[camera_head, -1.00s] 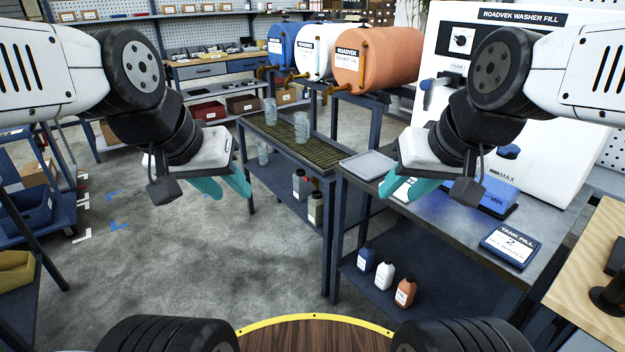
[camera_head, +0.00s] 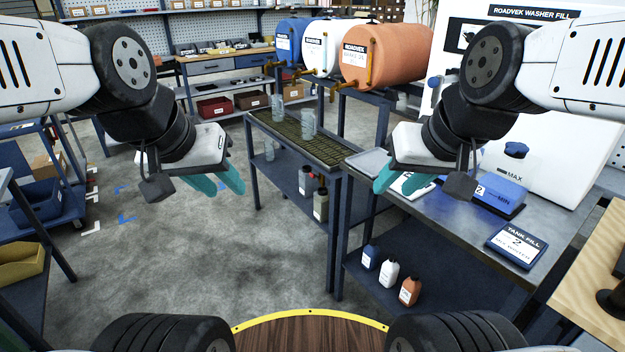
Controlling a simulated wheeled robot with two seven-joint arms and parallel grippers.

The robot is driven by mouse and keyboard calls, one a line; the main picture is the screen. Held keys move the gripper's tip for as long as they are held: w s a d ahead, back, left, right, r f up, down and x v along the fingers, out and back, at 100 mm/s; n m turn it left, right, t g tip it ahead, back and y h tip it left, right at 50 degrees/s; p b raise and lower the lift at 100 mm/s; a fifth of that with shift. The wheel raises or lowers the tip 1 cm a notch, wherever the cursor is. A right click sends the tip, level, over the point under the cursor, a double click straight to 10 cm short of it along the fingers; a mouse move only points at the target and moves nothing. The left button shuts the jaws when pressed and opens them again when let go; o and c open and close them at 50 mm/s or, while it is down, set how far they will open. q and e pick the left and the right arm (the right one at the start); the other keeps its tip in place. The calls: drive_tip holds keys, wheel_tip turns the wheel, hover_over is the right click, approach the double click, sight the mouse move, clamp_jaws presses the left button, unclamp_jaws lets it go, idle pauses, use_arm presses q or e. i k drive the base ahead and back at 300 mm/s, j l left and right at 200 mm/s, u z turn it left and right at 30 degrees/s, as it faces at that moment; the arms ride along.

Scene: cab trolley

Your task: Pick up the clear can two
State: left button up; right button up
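Clear cans stand on the slatted green-topped rack in the middle distance: one at the back (camera_head: 278,106) and one further right (camera_head: 308,122).
The rack (camera_head: 328,156) adjoins the steel bench (camera_head: 433,217), which carries a grey tray (camera_head: 368,163) and a tank fill sign (camera_head: 516,246). Blue, white and orange drums (camera_head: 386,55) stand behind. Bottles (camera_head: 388,273) sit on the lower shelf. The floor left of the rack is clear.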

sight(322, 197)
drive_tip(key=i+j+z, duration=0.1)
drive_tip(key=j+z, duration=0.15)
drive_tip(key=z, duration=0.15)
drive_tip(key=i+j+z, duration=0.1)
drive_tip(key=j+z, duration=0.15)
drive_tip(key=z, duration=0.15)
drive_tip(key=j+z, duration=0.5)
drive_tip(key=j, duration=2.5)
drive_tip(key=k+j, duration=0.1)
drive_tip(key=j, duration=0.85)
